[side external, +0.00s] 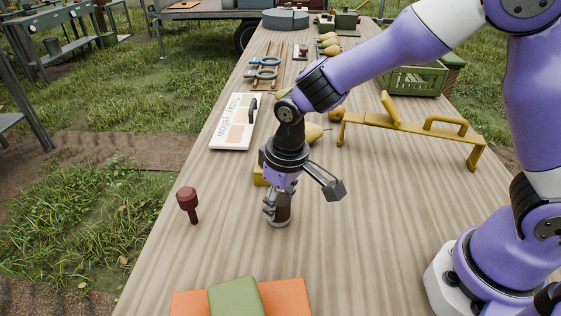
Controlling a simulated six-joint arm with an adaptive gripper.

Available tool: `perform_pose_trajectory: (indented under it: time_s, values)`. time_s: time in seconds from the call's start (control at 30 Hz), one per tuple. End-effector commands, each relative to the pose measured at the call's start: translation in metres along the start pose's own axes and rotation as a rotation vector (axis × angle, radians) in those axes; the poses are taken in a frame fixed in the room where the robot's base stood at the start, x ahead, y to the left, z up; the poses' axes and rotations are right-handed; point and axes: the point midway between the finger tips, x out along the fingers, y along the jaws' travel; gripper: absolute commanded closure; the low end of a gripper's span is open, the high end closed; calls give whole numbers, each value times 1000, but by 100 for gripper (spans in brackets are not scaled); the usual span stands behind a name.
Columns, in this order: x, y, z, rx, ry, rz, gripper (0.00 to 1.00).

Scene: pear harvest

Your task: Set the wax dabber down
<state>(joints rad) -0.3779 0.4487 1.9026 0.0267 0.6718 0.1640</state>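My gripper (278,202) points down at the middle of the table, with its fingers closed around a short brown cylinder with a pale grey foot. I take this to be the wax dabber (279,222). It is upright, with its foot at or very close to the tabletop; I cannot tell if it touches. The fingers hide much of its upper part. The wooden table (350,245) is bare around the dabber's foot.
A yellow object (260,174) and a pear (314,133) lie behind my gripper. A yellow rack (410,124) stands to the right. A white board (232,135) lies at back left. Orange (290,298) and green (236,296) pads are in front. A green crate (413,79) is farther back.

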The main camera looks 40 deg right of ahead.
Motion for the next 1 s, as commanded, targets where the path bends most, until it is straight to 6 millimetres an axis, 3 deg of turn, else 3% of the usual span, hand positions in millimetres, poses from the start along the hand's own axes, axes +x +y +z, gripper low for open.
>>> perform_pose_trajectory:
  time_s: [0.47,1.0]
  values:
    - [-4,0,0,0,2,0,22]
    - [-97,-2,0,0,5,0,22]
